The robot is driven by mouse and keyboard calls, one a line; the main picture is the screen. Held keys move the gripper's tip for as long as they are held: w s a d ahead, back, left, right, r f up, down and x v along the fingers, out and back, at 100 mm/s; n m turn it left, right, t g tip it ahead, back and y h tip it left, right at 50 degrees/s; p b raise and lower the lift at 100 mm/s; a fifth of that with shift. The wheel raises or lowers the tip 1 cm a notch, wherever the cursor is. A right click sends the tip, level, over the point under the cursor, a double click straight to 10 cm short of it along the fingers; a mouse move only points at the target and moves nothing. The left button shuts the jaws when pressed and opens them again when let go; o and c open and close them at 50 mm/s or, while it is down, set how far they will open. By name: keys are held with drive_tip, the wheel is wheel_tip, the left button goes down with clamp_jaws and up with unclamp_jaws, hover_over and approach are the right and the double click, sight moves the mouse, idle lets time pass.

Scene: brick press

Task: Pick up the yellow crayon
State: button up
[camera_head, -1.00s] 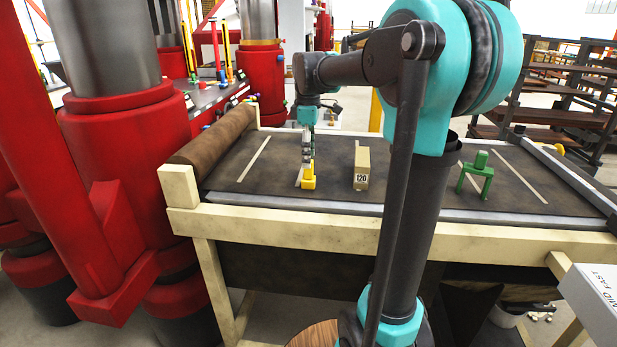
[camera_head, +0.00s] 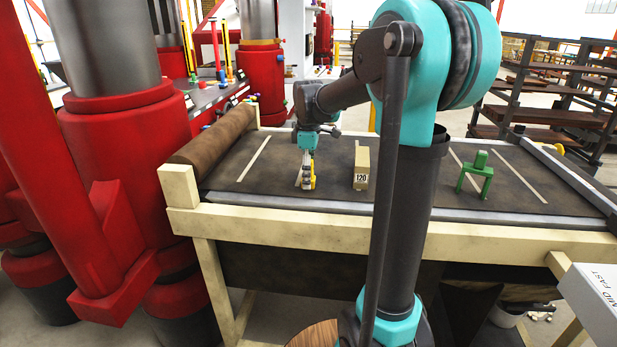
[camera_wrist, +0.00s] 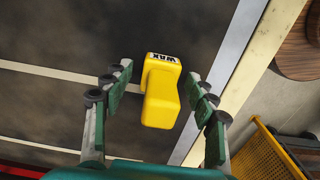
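The yellow crayon (camera_wrist: 161,96) is a chunky yellow block with a dark "WAX" marking at one end. In the wrist view it lies between the two fingers of my gripper (camera_wrist: 157,100), with a gap on each side. In the head view the crayon (camera_head: 313,182) is on the dark belt near the front edge, partly hidden by my gripper (camera_head: 307,184). My gripper is open and low over the belt, pointing down around the crayon.
A tan block marked 120 (camera_head: 361,166) stands to the right of the crayon. A green stool-shaped piece (camera_head: 476,176) stands further right. The dark belt (camera_head: 265,180) has white stripes and a pale wooden frame (camera_head: 330,230). A brown roller (camera_head: 215,135) bounds its left end.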

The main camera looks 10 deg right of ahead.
drive_tip(key=c, duration=1)
drive_tip(key=shift+r, duration=0.1)
drive_tip(key=shift+c, duration=0.2)
